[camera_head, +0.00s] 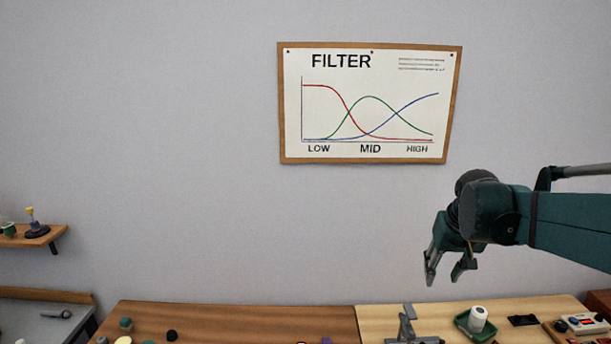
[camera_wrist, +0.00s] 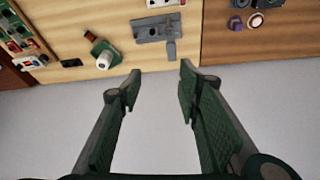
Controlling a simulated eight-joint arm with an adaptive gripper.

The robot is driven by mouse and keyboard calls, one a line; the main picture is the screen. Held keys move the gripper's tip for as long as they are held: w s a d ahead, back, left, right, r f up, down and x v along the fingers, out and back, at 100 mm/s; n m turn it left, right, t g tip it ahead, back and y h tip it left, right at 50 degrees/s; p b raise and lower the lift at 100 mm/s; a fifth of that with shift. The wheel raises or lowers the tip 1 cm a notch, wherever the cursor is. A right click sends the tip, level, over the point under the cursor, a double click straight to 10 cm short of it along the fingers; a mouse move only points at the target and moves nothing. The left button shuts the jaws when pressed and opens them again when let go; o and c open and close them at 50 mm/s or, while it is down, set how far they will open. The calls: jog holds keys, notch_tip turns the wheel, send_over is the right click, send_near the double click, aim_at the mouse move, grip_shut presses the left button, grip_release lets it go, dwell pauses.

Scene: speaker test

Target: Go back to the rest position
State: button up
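My gripper (camera_head: 449,270) hangs at the right of the head view, in front of the wall and above the light wooden bench, with its fingers pointing down. In the wrist view my gripper (camera_wrist: 158,82) has its two fingers well apart. The gripper touches nothing that I can see.
Below stands the bench, with a light wood part (camera_head: 378,316) and a darker part (camera_head: 230,318). A grey fixture (camera_head: 406,328), a green tray (camera_head: 462,322) with a white cylinder (camera_head: 477,318), and a control box (camera_head: 583,324) are on it. The air around the gripper is free.

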jog(key=s+a+f+n+t+b, duration=0.1)
jog(key=s+a+f, duration=0.3)
jog(key=s+a, duration=0.3)
jog(key=s+a+f+n+t+b, duration=0.1)
jog(key=s+a+f, duration=0.3)
jog(key=s, duration=1.2)
jog(key=shift+a+t+y+b, duration=0.4)
jog(key=shift+a+t+b, duration=0.25)
jog(key=shift+a, duration=1.05)
notch_tip(320, 180, down, 16)
jog(key=b, duration=1.5)
jog(key=shift+b, duration=0.4)
jog(key=o, duration=0.3)
